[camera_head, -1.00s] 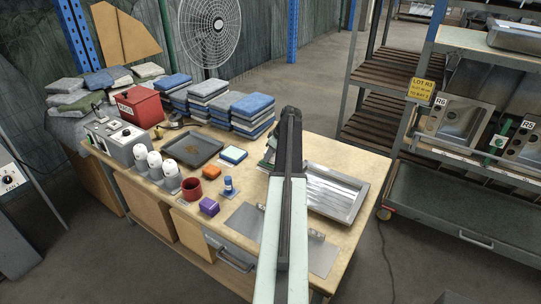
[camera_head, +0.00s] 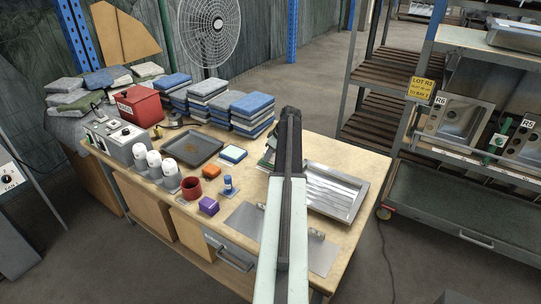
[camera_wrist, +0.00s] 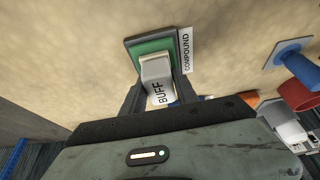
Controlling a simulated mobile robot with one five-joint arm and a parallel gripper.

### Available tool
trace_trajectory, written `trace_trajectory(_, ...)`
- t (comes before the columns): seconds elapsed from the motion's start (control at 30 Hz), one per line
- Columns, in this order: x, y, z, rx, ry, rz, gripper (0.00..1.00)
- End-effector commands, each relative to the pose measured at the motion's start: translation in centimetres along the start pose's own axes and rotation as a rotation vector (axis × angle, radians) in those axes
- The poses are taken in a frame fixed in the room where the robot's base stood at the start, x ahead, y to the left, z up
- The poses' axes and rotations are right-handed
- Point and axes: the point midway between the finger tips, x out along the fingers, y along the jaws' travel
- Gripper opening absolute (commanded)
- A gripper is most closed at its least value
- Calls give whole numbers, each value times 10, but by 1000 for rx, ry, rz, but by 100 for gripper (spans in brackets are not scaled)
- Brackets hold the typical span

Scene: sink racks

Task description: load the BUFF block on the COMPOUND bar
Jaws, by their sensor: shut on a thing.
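The block marked BUFF (camera_wrist: 157,88) is pale grey-white and sits between the fingers of my gripper (camera_wrist: 159,80) in the wrist view. The gripper is shut on it. The compound bar (camera_wrist: 150,46) is green, in a dark holder with a white COMPOUND label (camera_wrist: 186,50). The block's far end overlaps the bar's near part in this view; I cannot tell whether they touch.
A blue peg (camera_head: 228,186), a red ring (camera_head: 192,189), an orange block (camera_head: 211,172) and a purple box (camera_head: 209,206) stand left of my arm. A dark tray (camera_head: 192,149) lies farther left. A metal tray (camera_head: 336,190) lies on the right.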

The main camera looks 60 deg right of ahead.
Motion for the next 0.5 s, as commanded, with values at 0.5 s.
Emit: trace_trajectory(0.5, -6, -1, -2, -1, -3, -2, 3)
